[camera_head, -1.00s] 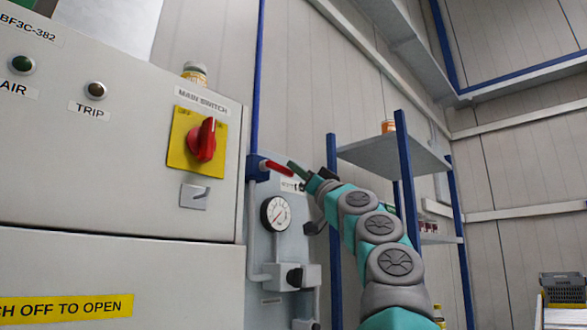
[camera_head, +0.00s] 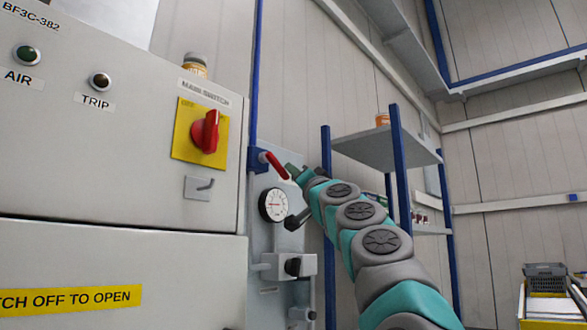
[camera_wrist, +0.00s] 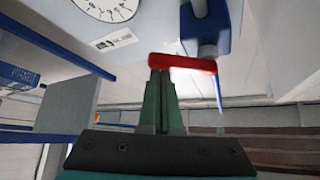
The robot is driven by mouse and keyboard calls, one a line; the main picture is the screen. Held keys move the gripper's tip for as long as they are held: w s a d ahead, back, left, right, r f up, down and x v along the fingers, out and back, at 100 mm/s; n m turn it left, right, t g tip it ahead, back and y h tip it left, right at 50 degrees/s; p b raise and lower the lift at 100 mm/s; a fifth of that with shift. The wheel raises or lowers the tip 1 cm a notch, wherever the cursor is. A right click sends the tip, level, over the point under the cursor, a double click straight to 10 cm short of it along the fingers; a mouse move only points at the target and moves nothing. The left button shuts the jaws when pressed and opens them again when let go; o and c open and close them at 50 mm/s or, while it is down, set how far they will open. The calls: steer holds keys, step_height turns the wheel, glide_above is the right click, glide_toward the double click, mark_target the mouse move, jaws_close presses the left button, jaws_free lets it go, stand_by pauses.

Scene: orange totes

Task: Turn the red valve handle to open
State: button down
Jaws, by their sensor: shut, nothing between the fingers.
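The red valve handle (camera_head: 276,165) sticks out from a blue valve body (camera_head: 257,160) at the top of the grey panel, sloping down to the right. In the wrist view, the handle (camera_wrist: 185,62) lies across the picture, with the blue valve body (camera_wrist: 206,25) behind its right part. My gripper (camera_head: 291,168) is at the handle's free end. In the wrist view, my green fingers (camera_wrist: 160,74) are shut together with their tips against or very close to the handle's left end; contact cannot be told for sure. Nothing is between them.
A round gauge (camera_head: 273,205) sits just below the handle. A grey cabinet (camera_head: 120,180) with a red main switch (camera_head: 206,132) stands to the left. A shelf rack (camera_head: 385,145) with blue posts stands behind my arm on the right.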

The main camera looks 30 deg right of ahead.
mark_target(282, 175)
steer(key=shift+s+a+f+m+g+h, duration=0.1)
steer(key=shift+f+m+g+h, duration=0.05)
steer(key=shift+m+h, duration=0.35)
steer(key=shift+a+f+m+g+h, duration=0.15)
steer(key=shift+m+h, duration=0.25)
steer(key=shift+m, duration=0.2)
steer(key=shift+a+f, duration=0.3)
steer(key=shift+s+a+f+b, duration=0.25)
steer(key=shift+a+f+b, duration=0.05)
steer(key=shift+a+f, duration=0.25)
steer(key=shift+s+a+f+b, duration=0.15)
steer(key=shift+s+a, duration=0.05)
steer(key=shift+a, duration=0.2)
steer(key=shift+s+a+f+b, duration=0.1)
steer(key=shift+s+a+b, duration=0.05)
steer(key=shift+a, duration=0.5)
